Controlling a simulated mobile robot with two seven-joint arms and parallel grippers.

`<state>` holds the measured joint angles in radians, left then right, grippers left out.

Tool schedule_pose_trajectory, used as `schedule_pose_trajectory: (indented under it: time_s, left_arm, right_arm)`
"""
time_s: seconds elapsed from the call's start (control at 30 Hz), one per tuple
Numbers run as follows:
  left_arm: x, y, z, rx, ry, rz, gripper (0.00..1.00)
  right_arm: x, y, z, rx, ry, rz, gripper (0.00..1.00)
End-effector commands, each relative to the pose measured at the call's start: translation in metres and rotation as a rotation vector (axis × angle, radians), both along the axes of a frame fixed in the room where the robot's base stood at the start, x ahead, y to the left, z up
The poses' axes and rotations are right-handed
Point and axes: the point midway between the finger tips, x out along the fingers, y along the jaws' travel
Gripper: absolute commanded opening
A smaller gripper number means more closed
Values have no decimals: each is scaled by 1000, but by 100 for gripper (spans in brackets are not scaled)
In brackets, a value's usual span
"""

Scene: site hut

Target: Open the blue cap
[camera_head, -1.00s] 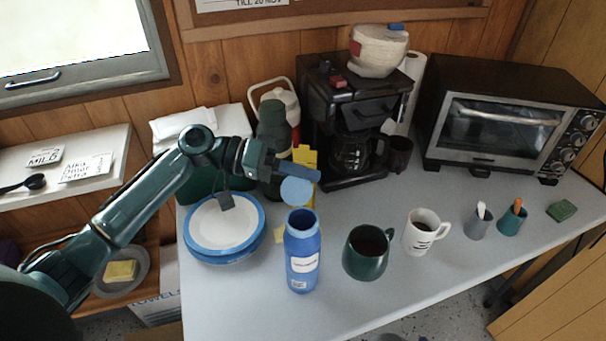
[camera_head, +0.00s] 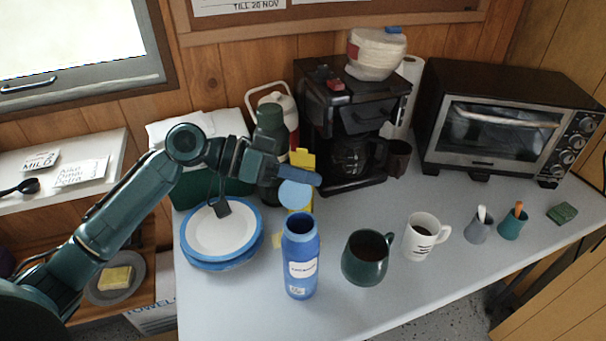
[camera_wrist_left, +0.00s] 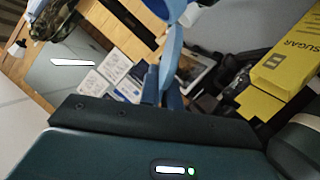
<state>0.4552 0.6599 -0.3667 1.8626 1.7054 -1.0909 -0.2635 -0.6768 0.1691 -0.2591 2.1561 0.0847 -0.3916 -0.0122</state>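The blue bottle (camera_head: 301,262) stands upright at the front of the table, with a white label. Its round light-blue cap (camera_head: 295,195) stands raised above and behind the bottle's top, its flat face towards the head camera. My left gripper (camera_head: 298,175) is at the cap's upper edge, its fingers crossing just above the disc. In the left wrist view the two blue fingers (camera_wrist_left: 162,88) are close together, with a thin light-blue strip between them. I cannot tell whether they grip the cap. A hinge is not clearly visible. My right gripper is out of view.
Blue-rimmed plates (camera_head: 190,250) lie left of the bottle. A green mug (camera_head: 362,265) and a white mug (camera_head: 417,243) stand to its right. A green flask (camera_head: 268,135), yellow sugar box (camera_head: 302,160) and coffee maker (camera_head: 345,110) stand behind. The table front is clear.

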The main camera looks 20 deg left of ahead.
Motion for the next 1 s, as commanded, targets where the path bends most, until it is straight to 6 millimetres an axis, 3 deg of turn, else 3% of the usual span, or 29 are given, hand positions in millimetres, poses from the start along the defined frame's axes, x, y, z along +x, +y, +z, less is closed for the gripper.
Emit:
schedule_pose_trajectory:
  time_s: [0.17,0.2,0.4,0.67,0.83,1.0]
  left_arm:
    - [0,0,1,-1,0,0,0]
    - [0,0,1,-1,0,0,8]
    - [0,0,0,-2,1,0,24]
    - [0,1,0,-1,1,0,25]
    - [-4,16,4,1,1,2,25]
    - [-12,50,15,4,1,4,25]
  right_arm:
    - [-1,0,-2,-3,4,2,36]
    - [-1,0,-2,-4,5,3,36]
    - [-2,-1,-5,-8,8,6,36]
    - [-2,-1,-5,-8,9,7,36]
    - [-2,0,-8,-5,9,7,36]
    - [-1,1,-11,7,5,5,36]
